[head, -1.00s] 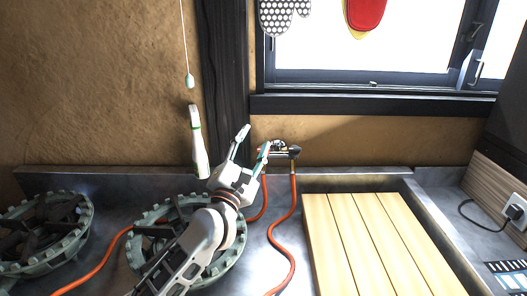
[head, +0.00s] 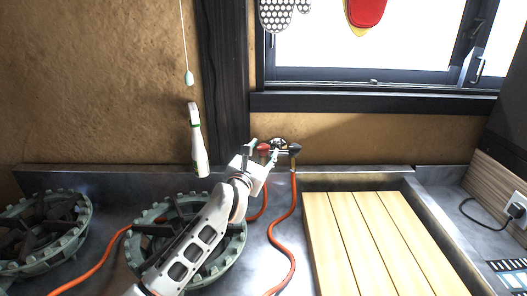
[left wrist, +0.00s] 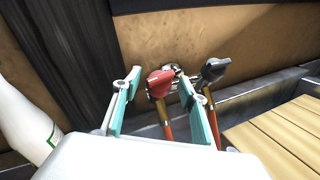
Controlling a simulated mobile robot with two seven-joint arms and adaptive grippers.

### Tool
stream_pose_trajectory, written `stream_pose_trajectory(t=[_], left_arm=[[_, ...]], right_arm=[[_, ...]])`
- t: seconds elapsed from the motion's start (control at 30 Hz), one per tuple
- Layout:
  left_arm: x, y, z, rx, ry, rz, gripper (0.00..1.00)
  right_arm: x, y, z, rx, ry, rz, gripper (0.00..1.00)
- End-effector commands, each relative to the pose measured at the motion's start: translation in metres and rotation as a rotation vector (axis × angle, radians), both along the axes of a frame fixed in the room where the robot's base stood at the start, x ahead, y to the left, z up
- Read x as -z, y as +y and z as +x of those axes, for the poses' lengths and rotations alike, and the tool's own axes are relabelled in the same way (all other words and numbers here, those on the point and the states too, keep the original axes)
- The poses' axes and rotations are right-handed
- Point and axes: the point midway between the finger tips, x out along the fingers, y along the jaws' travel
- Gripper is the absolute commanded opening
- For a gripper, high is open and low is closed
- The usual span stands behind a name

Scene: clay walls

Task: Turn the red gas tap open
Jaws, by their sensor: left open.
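The red gas tap (left wrist: 160,82) sits on a metal fitting at the foot of the wall, and in the head view the tap (head: 263,148) shows just beyond my left gripper. A dark tap (left wrist: 214,69) is beside it on the right, also in the head view (head: 295,149). My left gripper (left wrist: 163,106) is open and empty. In the left wrist view the red tap shows between and beyond its teal-lined fingers; I cannot tell whether they touch it. In the head view the gripper (head: 261,154) partly hides the fitting. My right gripper is not in view.
Orange hoses (head: 290,235) run down from the taps. Gas burners (head: 45,228) stand at left and under my left arm. A white bottle-like object (head: 198,145) hangs left of the gripper. A slatted wooden board (head: 345,240) lies at right, below the window.

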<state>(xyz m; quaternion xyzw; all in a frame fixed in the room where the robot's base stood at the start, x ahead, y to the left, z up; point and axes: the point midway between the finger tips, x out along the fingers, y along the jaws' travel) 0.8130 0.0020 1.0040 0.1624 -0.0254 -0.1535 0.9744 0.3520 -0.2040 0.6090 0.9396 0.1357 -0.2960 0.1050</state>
Motion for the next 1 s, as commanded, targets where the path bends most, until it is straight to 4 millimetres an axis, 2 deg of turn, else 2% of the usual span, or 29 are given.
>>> stream_pose_trajectory(t=[0.13,0.43,0.57,0.6,0.77,1.0], left_arm=[[0.001,-0.002,0.008,0.000,0.001,0.000,0.42],[0.000,-0.003,0.009,0.000,0.000,0.000,0.42],[0.000,-0.003,0.009,0.000,0.000,0.000,0.09],[0.000,-0.003,0.009,0.000,0.000,0.000,0.05],[0.001,-0.004,0.008,-0.003,0.000,-0.003,0.05],[0.004,-0.007,0.008,-0.068,0.000,-0.064,0.05]], right_arm=[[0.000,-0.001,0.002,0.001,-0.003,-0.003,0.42],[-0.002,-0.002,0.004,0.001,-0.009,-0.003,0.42],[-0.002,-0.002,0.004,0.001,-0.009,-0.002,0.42],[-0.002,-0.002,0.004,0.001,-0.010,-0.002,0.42],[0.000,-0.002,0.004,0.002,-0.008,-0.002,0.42],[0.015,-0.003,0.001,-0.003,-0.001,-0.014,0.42]])
